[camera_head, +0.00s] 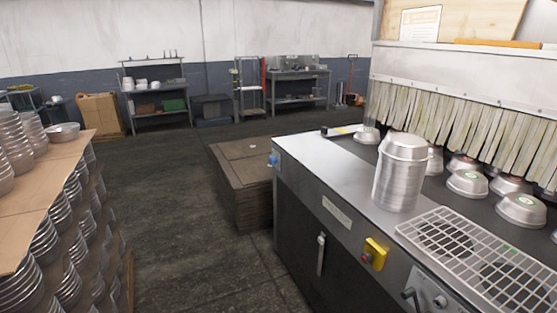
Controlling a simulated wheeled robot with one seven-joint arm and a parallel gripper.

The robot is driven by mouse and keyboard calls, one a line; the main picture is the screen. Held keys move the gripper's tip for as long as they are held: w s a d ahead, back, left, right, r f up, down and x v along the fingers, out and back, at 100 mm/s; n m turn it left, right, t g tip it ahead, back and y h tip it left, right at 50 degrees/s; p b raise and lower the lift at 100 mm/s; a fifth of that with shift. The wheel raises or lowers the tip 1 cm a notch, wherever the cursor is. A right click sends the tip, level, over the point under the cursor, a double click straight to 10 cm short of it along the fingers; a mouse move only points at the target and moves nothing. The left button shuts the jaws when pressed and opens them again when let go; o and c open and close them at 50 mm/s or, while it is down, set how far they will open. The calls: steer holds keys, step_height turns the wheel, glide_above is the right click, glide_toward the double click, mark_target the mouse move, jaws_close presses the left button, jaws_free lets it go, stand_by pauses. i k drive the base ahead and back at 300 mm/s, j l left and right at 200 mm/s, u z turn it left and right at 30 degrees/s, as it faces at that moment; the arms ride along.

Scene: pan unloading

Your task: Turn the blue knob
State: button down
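A small blue knob (273,160) sits on the upper left end of the steel machine (330,163), near the corner facing the stacked cardboard. It looks small from here, and I cannot tell which way it is turned. A yellow switch box (374,253) with a red button is lower on the machine's front face. My gripper is not in view.
A stack of metal pans (397,180) stands on the machine top beside a wire grate (470,255). A cardboard pile (240,180) stands close to the knob's end. Stacked pans (45,245) fill the left. The dark floor (165,205) between is clear.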

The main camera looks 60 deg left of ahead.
mark_target(272, 160)
steer(key=u, duration=2.15)
steer(key=i+j, duration=0.15)
steer(key=i, duration=0.55)
steer(key=i+j, duration=0.15)
steer(key=i, duration=0.5)
steer(key=i+j, duration=0.15)
steer(key=i, duration=0.55)
steer(key=i+j, duration=0.15)
steer(key=i, duration=0.5)
steer(key=i+j, duration=0.15)
steer(key=i, duration=0.55)
